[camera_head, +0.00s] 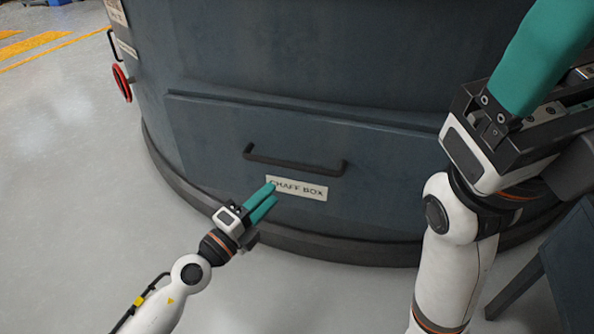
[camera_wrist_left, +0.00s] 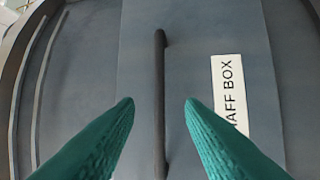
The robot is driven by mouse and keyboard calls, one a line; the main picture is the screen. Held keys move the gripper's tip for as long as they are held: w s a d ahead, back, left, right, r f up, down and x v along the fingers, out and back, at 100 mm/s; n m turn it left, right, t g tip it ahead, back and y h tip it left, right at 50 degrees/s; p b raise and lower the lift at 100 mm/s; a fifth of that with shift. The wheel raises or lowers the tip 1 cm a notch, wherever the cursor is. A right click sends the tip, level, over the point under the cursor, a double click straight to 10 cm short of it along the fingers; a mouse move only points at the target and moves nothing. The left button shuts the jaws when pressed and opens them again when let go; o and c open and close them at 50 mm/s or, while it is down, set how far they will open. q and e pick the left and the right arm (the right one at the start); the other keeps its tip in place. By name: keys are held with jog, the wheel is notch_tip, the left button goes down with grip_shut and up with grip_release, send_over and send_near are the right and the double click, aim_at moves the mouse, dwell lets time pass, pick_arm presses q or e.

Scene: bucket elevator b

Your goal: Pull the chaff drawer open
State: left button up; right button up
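The chaff drawer (camera_head: 220,135) is a dark grey-blue front panel low on the round machine, and it looks flush with the body. Its black bar handle (camera_head: 295,163) runs across the panel, above a white "CHAFF BOX" label (camera_head: 312,192). My left gripper (camera_head: 273,193) is open and empty, its teal fingertips over the label's left end, below the handle in the picture. In the left wrist view the handle (camera_wrist_left: 160,110) shows upright between the two spread fingers, apparently beyond their tips. My right gripper (camera_head: 545,50) is raised at the upper right; its finger opening is not clear.
A red handwheel (camera_head: 122,82) is on the machine's left side. A dark skirting rim (camera_head: 330,245) runs around its base. Clear grey floor (camera_head: 70,180) lies to the left. A dark stand (camera_head: 560,260) is at the lower right, near my right arm.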

aim_at(298, 165)
pick_arm(q)
jog(key=b+x, duration=0.1)
jog(key=x, duration=0.9)
jog(key=shift+w+d+r, duration=0.15)
jog(key=shift+w+d, duration=0.1)
jog(key=shift+w, duration=0.05)
jog(key=shift+c, duration=0.6)
grip_shut()
